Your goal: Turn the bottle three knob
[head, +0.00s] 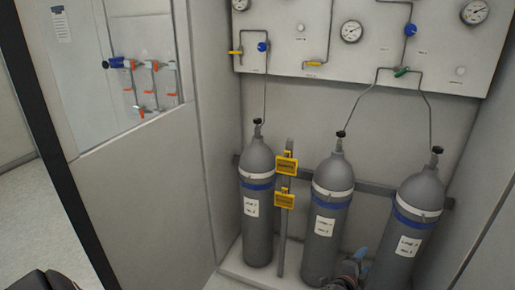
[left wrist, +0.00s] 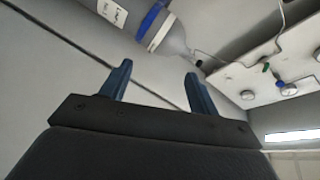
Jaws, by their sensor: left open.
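Three grey gas bottles stand upright in a row: a left one (head: 257,205), a middle one (head: 327,220) and a right one (head: 407,235). Each has a small black knob on top: left (head: 258,122), middle (head: 341,134), right (head: 437,150). The labels are too small to read surely. My left gripper (head: 359,258) is low, in front of the gap between the middle and right bottles, well below their knobs. In the left wrist view its blue fingers (left wrist: 158,84) are apart with nothing between them. A bottle (left wrist: 175,42) lies beyond the fingertips there. My right gripper is not seen.
A white gauge panel (head: 345,70) hangs above, with thin pipes running to the bottles. A rail (head: 375,187) runs behind the bottles, and a post with yellow tags (head: 286,165) stands between the left and middle ones. A side wall bounds the right.

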